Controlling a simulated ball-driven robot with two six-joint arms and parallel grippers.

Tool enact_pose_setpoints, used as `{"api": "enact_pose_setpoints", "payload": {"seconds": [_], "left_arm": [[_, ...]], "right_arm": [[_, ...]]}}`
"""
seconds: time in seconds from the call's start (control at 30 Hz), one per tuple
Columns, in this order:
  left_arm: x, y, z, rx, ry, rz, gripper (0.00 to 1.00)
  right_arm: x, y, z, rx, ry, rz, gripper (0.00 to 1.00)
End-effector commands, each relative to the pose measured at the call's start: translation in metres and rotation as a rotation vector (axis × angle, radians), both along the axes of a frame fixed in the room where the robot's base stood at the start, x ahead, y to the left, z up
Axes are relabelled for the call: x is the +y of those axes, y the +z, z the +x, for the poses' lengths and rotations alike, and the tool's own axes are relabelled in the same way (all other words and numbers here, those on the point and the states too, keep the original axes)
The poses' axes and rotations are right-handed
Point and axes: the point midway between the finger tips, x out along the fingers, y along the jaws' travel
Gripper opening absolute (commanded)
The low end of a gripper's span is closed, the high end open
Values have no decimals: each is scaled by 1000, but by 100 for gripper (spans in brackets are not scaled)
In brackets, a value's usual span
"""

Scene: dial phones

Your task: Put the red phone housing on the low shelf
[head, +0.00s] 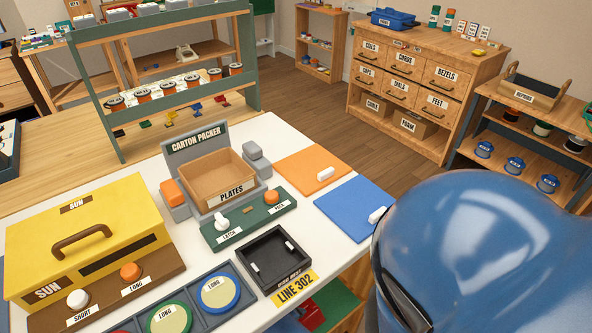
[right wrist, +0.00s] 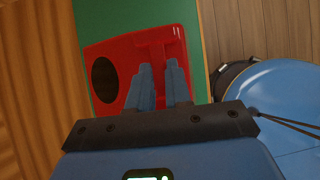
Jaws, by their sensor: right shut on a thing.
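The red phone housing (right wrist: 118,62) shows in the right wrist view, with a dark round opening at its left end. My right gripper (right wrist: 160,68) is shut on the housing's near side. The green surface of the low shelf (right wrist: 110,17) lies behind the housing; I cannot tell whether they touch. In the head view a green shelf board (head: 345,297) shows under the white table, with a red thing (head: 312,316) at it, mostly hidden by the table edge. My left gripper is not in view.
The white table (head: 290,222) holds a carton packer (head: 197,148), a yellow machine (head: 120,215), a black tray (head: 273,258), and orange (head: 312,160) and blue (head: 345,205) mats. Wooden floor (head: 320,105) is open beyond. My blue arm covers the lower right of the head view.

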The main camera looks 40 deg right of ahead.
Motion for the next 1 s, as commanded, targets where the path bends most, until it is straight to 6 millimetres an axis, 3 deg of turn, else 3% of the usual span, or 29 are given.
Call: {"api": "enact_pose_setpoints", "payload": {"seconds": [0.37, 0.4, 0.57, 0.87, 1.0], "left_arm": [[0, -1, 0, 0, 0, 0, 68], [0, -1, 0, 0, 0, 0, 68], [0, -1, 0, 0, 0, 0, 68], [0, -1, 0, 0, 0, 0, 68], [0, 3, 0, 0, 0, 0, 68]], "right_arm": [[0, -4, 1, -1, 0, 0, 0], [0, -5, 0, 0, 0, 0, 22], [0, -5, 0, -1, 0, 0, 44], [0, -4, 0, -1, 0, 0, 44], [5, 6, 2, -3, 2, 1, 44]]}}
